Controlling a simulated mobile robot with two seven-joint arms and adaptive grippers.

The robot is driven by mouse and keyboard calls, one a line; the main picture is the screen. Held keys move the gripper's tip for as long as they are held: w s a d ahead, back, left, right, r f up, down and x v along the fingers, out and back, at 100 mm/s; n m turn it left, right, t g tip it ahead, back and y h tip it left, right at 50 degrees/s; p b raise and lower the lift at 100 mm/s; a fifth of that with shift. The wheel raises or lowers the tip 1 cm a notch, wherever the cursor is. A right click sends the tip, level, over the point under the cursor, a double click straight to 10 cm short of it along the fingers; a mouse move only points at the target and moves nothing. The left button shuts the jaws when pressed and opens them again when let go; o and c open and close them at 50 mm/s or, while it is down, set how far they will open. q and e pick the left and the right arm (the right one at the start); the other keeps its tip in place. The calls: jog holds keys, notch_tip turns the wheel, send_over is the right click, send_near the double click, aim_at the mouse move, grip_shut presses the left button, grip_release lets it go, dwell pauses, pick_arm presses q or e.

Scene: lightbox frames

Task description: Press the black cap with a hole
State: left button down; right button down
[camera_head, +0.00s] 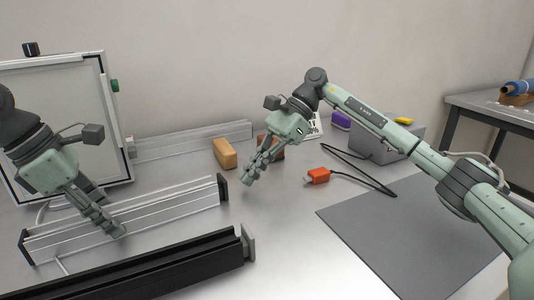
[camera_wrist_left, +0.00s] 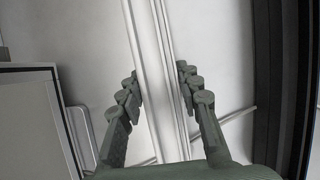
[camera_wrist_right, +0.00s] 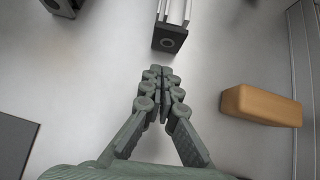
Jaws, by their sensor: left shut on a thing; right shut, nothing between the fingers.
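The black cap with a hole (camera_wrist_right: 170,40) sits on the end of a silver aluminium profile (camera_head: 150,215); in the head view the cap (camera_head: 222,187) is at the profile's right end. My left gripper (camera_head: 118,230) is shut on this profile, its fingers on either side of it in the left wrist view (camera_wrist_left: 157,88). My right gripper (camera_head: 247,181) is shut and empty, just right of the cap in the head view. In the right wrist view its fingertips (camera_wrist_right: 161,72) point towards the cap, with a small gap showing between them.
A black rail (camera_head: 150,275) with a grey end piece (camera_head: 248,243) lies in front of the profile. An orange-brown block (camera_head: 224,153) lies behind. A red connector (camera_head: 318,176) with a black cable and a dark mat (camera_head: 410,230) are to the right. A framed panel (camera_head: 70,130) stands at left.

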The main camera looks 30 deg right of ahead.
aim_at(224, 180)
jog(key=shift+s+a+r, duration=0.15)
jog(key=shift+a, duration=1.45)
jog(key=a, duration=0.2)
jog(key=shift+s+a, duration=0.15)
jog(key=shift+a, duration=0.15)
pick_arm(q)
jog(key=shift+d, duration=0.15)
pick_arm(e)
jog(key=shift+a, duration=0.1)
pick_arm(q)
jog(key=shift+s+d, duration=0.1)
pick_arm(e)
jog(key=d, duration=0.3)
jog(key=d+r, duration=0.1)
jog(key=d, duration=0.1)
jog(key=shift+w+d, duration=0.2)
jog(key=shift+w, duration=0.15)
pick_arm(q)
jog(key=shift+a, duration=0.25)
pick_arm(e)
jog(key=v, duration=0.8)
jog(key=shift+d+r, duration=0.25)
jog(key=shift+d, duration=0.1)
